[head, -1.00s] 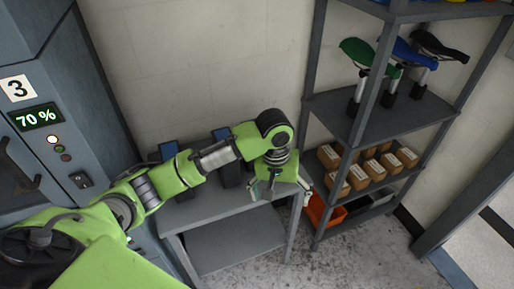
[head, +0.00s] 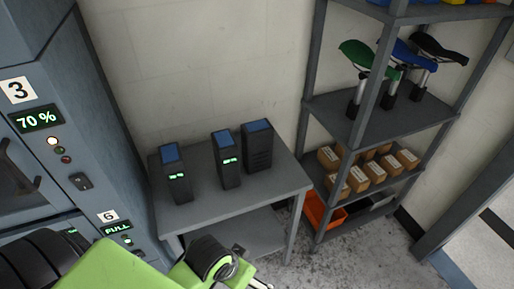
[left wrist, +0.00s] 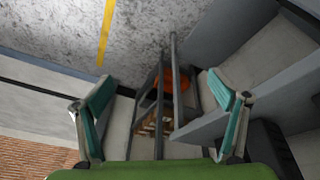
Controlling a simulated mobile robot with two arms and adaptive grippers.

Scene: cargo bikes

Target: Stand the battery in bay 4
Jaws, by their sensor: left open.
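Three dark upright batteries with blue tops stand on the grey table in the head view: a left one (head: 175,174) and a middle one (head: 226,160) with green lights, and a right one (head: 257,146) with no lit display seen. My left gripper (left wrist: 165,105) is open in the left wrist view, its teal-padded fingers wide apart with nothing between them. In the head view my left arm is low at the bottom edge, clear of the batteries. The cabinet (head: 95,130) shows bay 3 at 70% and bay 6 reading FULL; bay 4 is not in view.
The table (head: 215,205) has free room at its front. A shelf rack (head: 357,120) with saddles, cardboard boxes (head: 357,180) and an orange bin (head: 318,212) stands to its right. The bin also shows in the left wrist view (left wrist: 172,82). Floor is clear at the right.

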